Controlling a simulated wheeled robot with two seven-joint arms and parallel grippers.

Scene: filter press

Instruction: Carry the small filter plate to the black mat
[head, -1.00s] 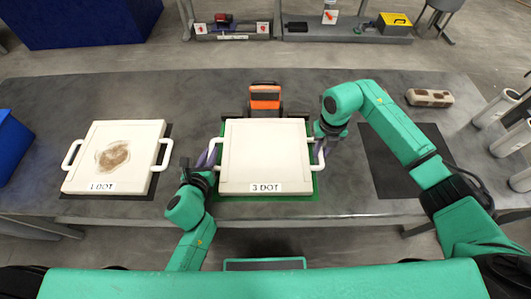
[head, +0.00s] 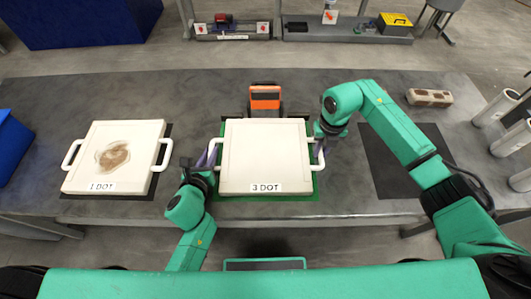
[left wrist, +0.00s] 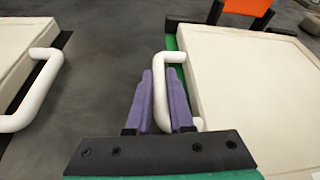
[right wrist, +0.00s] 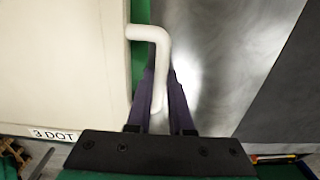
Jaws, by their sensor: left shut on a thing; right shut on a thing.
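A cream square plate labelled "3 DOT" (head: 262,150) lies over a green mat (head: 311,185), with a white handle on each side. My left gripper (head: 211,155) is shut on its left handle, seen between the purple fingers in the left wrist view (left wrist: 164,85). My right gripper (head: 320,142) is shut on its right handle, seen in the right wrist view (right wrist: 160,85). A bare black mat (head: 395,165) lies to the right, partly behind my right arm. Another cream plate labelled "1 DOT" (head: 92,165), brown-stained, lies on a dark mat at left. Which plate is smaller is hard to tell.
An orange and black object (head: 264,98) stands just behind the held plate. A brown-patched block (head: 429,97) lies at the back right, and white cylinders (head: 495,107) stand at the right edge. A blue bin (head: 12,145) is at the left edge.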

